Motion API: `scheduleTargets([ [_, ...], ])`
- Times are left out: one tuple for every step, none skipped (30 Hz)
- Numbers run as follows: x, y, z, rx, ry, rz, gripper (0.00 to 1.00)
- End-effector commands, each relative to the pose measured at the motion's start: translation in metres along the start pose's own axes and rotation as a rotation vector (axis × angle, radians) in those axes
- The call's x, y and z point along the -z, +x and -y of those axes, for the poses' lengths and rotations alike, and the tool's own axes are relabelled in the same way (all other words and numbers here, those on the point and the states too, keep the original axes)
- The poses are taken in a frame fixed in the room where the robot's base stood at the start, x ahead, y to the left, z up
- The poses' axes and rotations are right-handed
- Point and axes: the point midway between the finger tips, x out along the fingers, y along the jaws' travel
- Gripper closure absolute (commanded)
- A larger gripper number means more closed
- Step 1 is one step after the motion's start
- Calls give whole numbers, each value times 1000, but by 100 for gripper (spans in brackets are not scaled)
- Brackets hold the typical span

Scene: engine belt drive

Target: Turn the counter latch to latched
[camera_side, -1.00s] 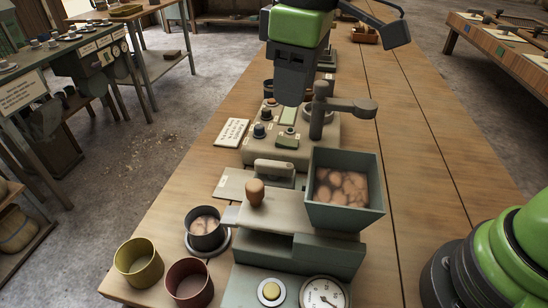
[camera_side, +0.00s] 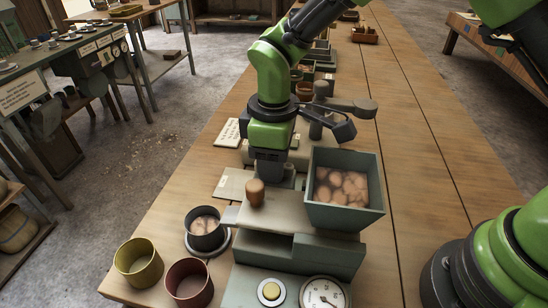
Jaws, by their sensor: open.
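My gripper (camera_side: 270,180) points down over the pale plate (camera_side: 234,184) behind the hopper machine. Its fingers are partly hidden by the machine's wooden knob (camera_side: 255,192), so the gap between them is hard to see. A grey rounded handle that stands on this plate, possibly the counter latch, is now mostly hidden by my gripper. I cannot tell whether my gripper touches it, nor which way it is turned.
The square hopper (camera_side: 343,190) full of brownish pieces stands close right of my gripper. Behind is a control box with a dark crank arm (camera_side: 345,105). A dark cup (camera_side: 206,230), a yellow cup (camera_side: 138,262) and a red cup (camera_side: 188,282) stand front left.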

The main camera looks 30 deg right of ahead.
Motion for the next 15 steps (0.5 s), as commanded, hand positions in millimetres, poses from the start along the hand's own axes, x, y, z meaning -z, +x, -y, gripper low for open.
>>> scheduleTargets([
  [0, 1, 0, 0, 1, 1, 56],
  [0, 2, 0, 0, 1, 1, 56],
  [0, 2, 0, 0, 1, 0, 56],
  [0, 2, 0, 0, 1, 0, 56],
  [0, 2, 0, 0, 1, 0, 56],
  [0, 2, 0, 0, 1, 0, 56],
  [0, 2, 0, 0, 1, 0, 56],
  [0, 2, 0, 0, 1, 0, 56],
  [0, 2, 0, 0, 1, 0, 66],
  [0, 2, 0, 0, 1, 0, 72],
  [0, 2, 0, 0, 1, 0, 79],
  [0, 2, 0, 0, 0, 0, 89],
  [0, 1, 0, 0, 0, 0, 95],
  [0, 1, 0, 0, 0, 0, 100],
  [0, 1, 0, 0, 0, 0, 100],
])
